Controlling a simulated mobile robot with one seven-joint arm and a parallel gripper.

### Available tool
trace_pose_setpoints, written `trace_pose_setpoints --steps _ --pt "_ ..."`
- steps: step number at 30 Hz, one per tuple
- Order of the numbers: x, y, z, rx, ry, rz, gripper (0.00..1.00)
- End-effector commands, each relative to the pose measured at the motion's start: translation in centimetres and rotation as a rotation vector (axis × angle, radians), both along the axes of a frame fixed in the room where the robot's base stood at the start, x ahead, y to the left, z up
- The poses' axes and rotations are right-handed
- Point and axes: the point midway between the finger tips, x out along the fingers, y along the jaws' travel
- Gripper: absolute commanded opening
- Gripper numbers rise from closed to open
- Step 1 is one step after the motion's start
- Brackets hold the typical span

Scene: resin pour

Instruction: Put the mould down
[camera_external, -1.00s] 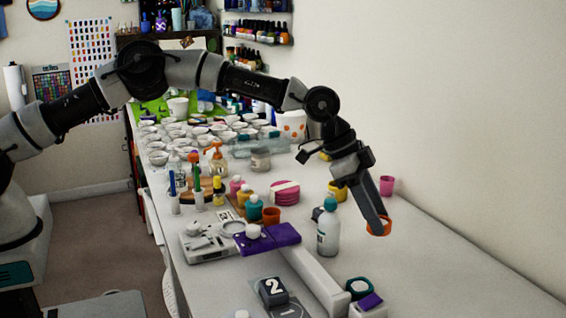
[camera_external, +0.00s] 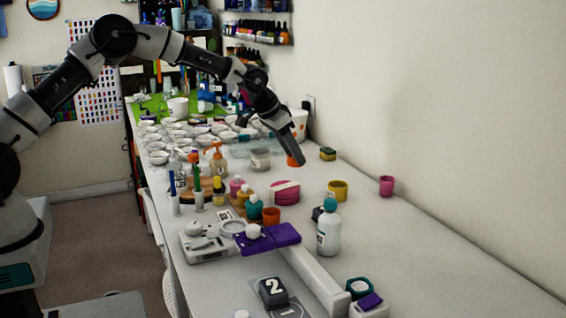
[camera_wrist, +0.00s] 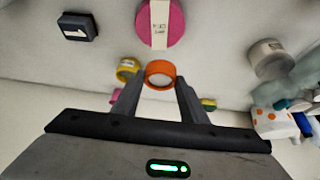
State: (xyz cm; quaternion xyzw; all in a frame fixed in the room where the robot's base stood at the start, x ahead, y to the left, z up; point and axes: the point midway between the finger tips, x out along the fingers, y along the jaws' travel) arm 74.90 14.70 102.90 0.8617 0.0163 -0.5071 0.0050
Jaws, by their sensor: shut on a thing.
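The mould appears to be the orange round piece with a pale inside, seen in the wrist view (camera_wrist: 160,68) between my fingertips. In the external view the orange piece (camera_external: 296,161) shows at the tip of my gripper (camera_external: 292,155), at the far middle of the table. My gripper (camera_wrist: 158,88) is shut on it. It seems to be held above the white tabletop (camera_external: 400,245), but the gap beneath it is hard to judge. Part of it is hidden by my fingers.
A pink round stack (camera_external: 285,193) with a pale band, a yellow cup (camera_external: 338,190), a sponge (camera_external: 327,154) and a clear jar (camera_external: 260,159) stand around. A spotted tub (camera_external: 299,122) is behind. A teal-capped bottle (camera_external: 328,235) stands nearer. The right side of the table is mostly clear.

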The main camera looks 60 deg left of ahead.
Motion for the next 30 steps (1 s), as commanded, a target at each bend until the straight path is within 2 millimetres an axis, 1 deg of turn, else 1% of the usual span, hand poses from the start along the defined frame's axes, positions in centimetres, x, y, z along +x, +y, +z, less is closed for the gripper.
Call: trace_pose_setpoints --steps 1,3,6,9,11,14,18,21,26,30 --pt "-0.8 2.5 0.1 0.0 -0.002 0.053 0.17" --pt "-1.7 5.2 0.2 -0.001 -0.006 0.113 0.17" --pt "-2.7 8.1 0.4 -0.002 -0.011 0.179 0.17" --pt "-3.5 9.8 0.4 -0.004 -0.013 0.22 0.17" --pt "-3.7 10.4 0.2 -0.005 -0.014 0.236 0.17" --pt "-4.0 10.8 -1.1 -0.005 -0.012 0.245 0.17" --pt "-4.0 10.8 -3.8 -0.007 -0.012 0.245 0.17" --pt "-3.9 10.8 -5.2 -0.005 -0.014 0.244 0.17" --pt "-3.9 10.8 -6.3 -0.005 -0.014 0.244 0.17" --pt "-3.9 10.7 -8.2 -0.005 -0.013 0.244 0.17"
